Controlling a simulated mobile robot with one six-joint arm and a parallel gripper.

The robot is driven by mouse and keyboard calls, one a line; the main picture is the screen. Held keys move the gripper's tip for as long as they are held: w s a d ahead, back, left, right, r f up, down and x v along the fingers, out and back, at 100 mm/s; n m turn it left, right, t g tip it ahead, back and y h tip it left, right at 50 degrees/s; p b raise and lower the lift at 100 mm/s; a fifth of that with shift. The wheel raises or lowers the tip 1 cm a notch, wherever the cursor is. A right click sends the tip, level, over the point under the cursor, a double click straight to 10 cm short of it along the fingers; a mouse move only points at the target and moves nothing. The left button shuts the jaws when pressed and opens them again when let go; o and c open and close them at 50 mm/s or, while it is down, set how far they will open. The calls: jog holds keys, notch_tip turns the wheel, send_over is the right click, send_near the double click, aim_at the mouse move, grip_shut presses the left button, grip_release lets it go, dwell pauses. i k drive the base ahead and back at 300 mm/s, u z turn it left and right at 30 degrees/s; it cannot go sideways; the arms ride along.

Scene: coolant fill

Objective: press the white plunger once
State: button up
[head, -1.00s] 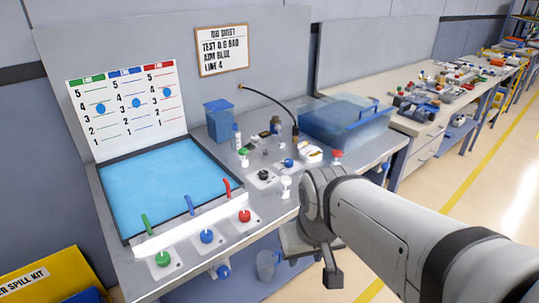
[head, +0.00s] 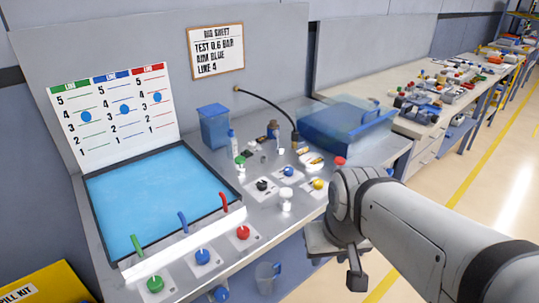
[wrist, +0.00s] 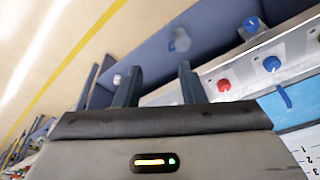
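The white plunger (head: 285,198) looks like a short white knob standing upright near the front edge of the steel bench, right of the red button (head: 243,232). My gripper is off to its right in the head view, with one dark finger (head: 357,277) showing below the wrist, apart from the plunger. In the wrist view my gripper (wrist: 157,78) has its two fingers wide apart with nothing between them. A small white round thing (wrist: 117,80) shows beside the left finger there; I cannot tell what it is.
Blue (head: 202,256) and green (head: 155,284) buttons line the bench front. A black knob (head: 262,185), a blue knob (head: 287,172) and a yellow knob (head: 319,184) stand near the plunger. A blue tray (head: 150,185) lies at left. A clear jug (head: 265,277) hangs below the front edge.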

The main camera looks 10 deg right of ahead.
aim_at(285, 193)
jog(key=z, duration=0.05)
jog(key=i, duration=0.4)
jog(key=u, duration=1.2)
jog(key=k, duration=1.15)
jog(key=z, duration=0.55)
jog(key=i, duration=1)
jog(key=z, duration=0.05)
